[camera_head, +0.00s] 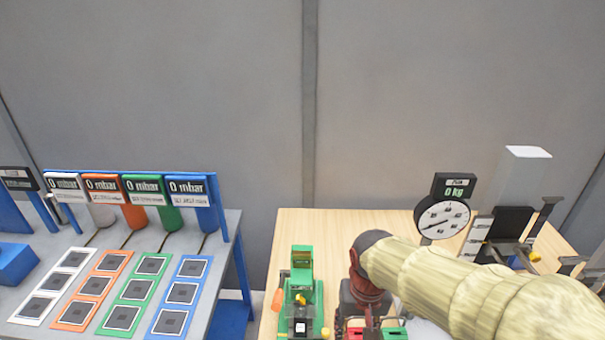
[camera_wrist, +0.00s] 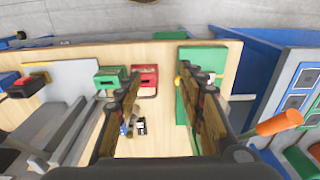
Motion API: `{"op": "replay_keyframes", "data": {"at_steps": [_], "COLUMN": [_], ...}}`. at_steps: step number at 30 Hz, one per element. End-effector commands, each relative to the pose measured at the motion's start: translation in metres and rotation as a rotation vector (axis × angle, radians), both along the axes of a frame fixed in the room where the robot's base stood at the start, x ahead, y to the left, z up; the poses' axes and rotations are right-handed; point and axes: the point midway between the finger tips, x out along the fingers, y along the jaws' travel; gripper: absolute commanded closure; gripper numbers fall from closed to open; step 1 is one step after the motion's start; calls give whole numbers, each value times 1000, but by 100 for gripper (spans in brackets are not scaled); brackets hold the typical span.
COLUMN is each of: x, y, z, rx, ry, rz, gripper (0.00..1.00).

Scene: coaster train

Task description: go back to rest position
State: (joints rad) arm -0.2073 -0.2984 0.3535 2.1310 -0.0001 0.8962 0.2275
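My gripper (camera_wrist: 162,78) shows in the wrist view with its two brown and dark fingers well apart, nothing between them but bare wooden tabletop and small items beyond. It is open and empty above the wooden table (camera_wrist: 165,55). In the head view my pale, ribbed arm reaches in from the lower right and its dark red wrist hangs over the table. The fingers are not clear there, as the frame's bottom edge cuts them off.
A green machine (camera_head: 301,290) stands left of my wrist. A dial scale (camera_head: 442,217) reading 0 kg and a grey apparatus (camera_head: 510,225) stand at the right. Red (camera_wrist: 144,76) and green (camera_wrist: 109,78) boxes sit beyond the fingers. A grey table (camera_head: 225,225) with coloured panels is at left.

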Motion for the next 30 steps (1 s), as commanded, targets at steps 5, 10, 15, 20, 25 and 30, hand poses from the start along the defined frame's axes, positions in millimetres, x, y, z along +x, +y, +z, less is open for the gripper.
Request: {"op": "replay_keyframes", "data": {"at_steps": [5,10,15,20,25,30], "x": [-45,-79,-91,-92,-92,-92], "y": [-32,-55,-69,-75,-75,-75], "z": [29,48,67,74,74,74], "rx": [1,-6,-13,-18,-18,-18], "ry": [-145,-288,-401,-437,-434,-434], "rz": [113,93,42,18,16,17], "gripper": [61,61,61,61,61,61]}}
